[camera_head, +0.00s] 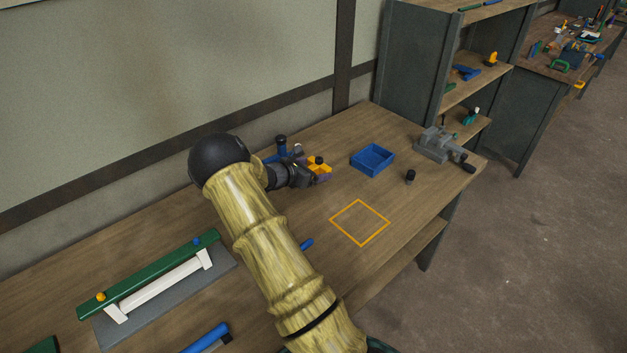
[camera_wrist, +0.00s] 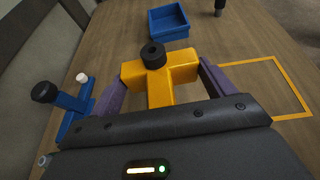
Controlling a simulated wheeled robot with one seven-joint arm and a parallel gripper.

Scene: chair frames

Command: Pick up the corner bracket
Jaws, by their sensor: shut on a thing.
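The corner bracket is an orange-yellow piece (camera_wrist: 178,73) with a black round knob on top, in the middle of the wrist view. It also shows as a small yellow shape (camera_head: 323,169) in the head view, partly hidden by my gripper (camera_head: 316,168). In the wrist view the purple fingers of my gripper (camera_wrist: 164,76) are shut on it, one on each side. Its lower part is hidden behind the gripper body. I cannot tell whether it touches the wooden table (camera_head: 395,205).
A blue piece with black and white knobs (camera_wrist: 68,110) stands close left of my gripper. A blue open bin (camera_head: 372,160), a small black knob (camera_head: 410,176) and a grey vise (camera_head: 437,146) are to the right. An orange square outline (camera_head: 360,222) marks clear tabletop. A green-railed frame (camera_head: 150,277) lies left.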

